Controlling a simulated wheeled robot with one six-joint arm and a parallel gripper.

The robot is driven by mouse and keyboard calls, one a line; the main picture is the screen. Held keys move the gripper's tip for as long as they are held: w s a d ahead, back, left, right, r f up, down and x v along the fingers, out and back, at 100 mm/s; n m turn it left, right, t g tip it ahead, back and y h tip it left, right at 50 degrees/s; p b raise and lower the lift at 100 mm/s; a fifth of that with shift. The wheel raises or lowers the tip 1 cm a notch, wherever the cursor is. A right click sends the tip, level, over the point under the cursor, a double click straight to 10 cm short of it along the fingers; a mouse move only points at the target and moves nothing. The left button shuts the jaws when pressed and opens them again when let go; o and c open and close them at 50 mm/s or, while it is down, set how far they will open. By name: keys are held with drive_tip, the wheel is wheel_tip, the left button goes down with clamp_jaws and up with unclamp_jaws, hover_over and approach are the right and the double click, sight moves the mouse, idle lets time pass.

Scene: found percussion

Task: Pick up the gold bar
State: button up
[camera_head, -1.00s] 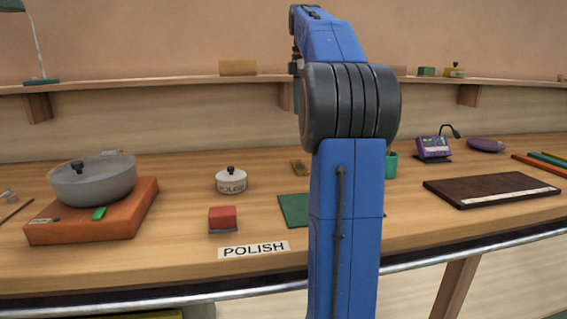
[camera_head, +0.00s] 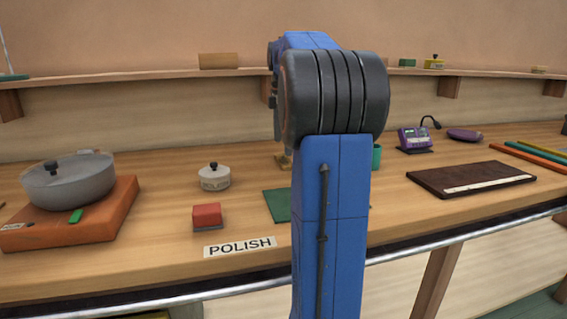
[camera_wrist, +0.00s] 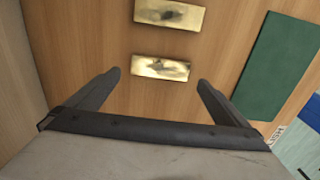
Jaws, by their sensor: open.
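Two gold bars lie on the wooden bench in the wrist view. The nearer gold bar (camera_wrist: 160,67) sits just ahead of and between the fingertips, with a dark mark on its top. The farther gold bar (camera_wrist: 170,14) lies beyond it, parallel, also dark-marked. My gripper (camera_wrist: 158,78) is open and empty, one finger toward each end of the nearer bar.
A green mat (camera_wrist: 277,65) lies right of the bars in the wrist view. In the head view, a red block (camera_head: 207,215), a white lidded pot (camera_head: 214,179) and a POLISH label (camera_head: 240,247) are to the left. A dark board (camera_head: 470,178) lies right.

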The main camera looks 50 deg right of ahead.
drive_tip(key=shift+s+d+f, duration=0.1)
drive_tip(key=shift+d+f, duration=0.05)
drive_tip(key=shift+f, duration=2.5)
drive_tip(key=c, duration=1.4)
drive_tip(key=shift+o, duration=0.2)
drive_tip(key=shift+r, duration=0.15)
